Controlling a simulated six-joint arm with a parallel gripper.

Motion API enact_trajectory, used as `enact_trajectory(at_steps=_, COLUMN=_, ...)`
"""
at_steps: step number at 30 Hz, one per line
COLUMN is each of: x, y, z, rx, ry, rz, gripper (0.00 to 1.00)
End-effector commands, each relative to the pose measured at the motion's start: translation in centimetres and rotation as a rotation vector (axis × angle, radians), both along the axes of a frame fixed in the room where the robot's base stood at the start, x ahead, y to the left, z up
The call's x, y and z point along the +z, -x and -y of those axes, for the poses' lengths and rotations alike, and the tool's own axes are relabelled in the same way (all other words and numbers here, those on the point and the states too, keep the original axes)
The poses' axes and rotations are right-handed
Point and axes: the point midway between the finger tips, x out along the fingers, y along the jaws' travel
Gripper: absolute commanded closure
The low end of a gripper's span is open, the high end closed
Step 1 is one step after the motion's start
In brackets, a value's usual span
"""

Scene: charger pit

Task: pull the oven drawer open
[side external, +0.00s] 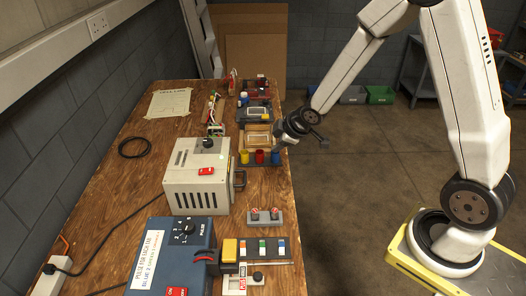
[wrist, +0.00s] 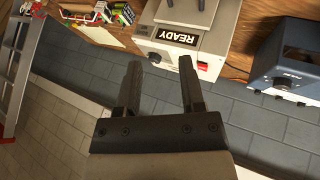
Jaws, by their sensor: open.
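The oven is a beige box (side external: 197,178) on the wooden table, with a dark knob and red switch on top. Its dark handle (side external: 240,180) is on the right side, facing the aisle; the drawer looks closed there. In the wrist view the oven (wrist: 184,45) is at the top, with a READY label, and its grey front is cut off by the frame edge. My gripper (side external: 284,138) is above the table's right edge, beyond the oven and apart from the handle. In the wrist view my gripper (wrist: 160,62) has its two fingers spread with nothing between them.
A blue pulse box (side external: 175,255) stands nearer than the oven; it also shows in the wrist view (wrist: 288,65). Coloured cups (side external: 260,157) are near my gripper. A grey block with red-topped pieces (side external: 265,217) sits near the handle. The aisle floor (side external: 350,190) is clear.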

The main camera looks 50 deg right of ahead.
Motion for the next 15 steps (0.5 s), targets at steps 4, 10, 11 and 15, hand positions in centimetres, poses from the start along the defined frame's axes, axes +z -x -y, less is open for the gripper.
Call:
enact_trajectory(at_steps=4, x=-1.9, y=-3.1, z=1.0, rx=0.163, ry=0.073, rz=0.084, gripper=0.5)
enact_trajectory(at_steps=10, x=-4.4, y=-6.3, z=1.9, rx=0.388, ry=0.167, rz=0.211, gripper=0.5)
enact_trajectory(at_steps=11, x=-4.8, y=-6.7, z=2.0, rx=0.421, ry=0.181, rz=0.23, gripper=0.5)
enact_trajectory(at_steps=15, x=-6.9, y=-8.1, z=2.3, rx=0.571, ry=0.238, rz=0.324, gripper=0.5)
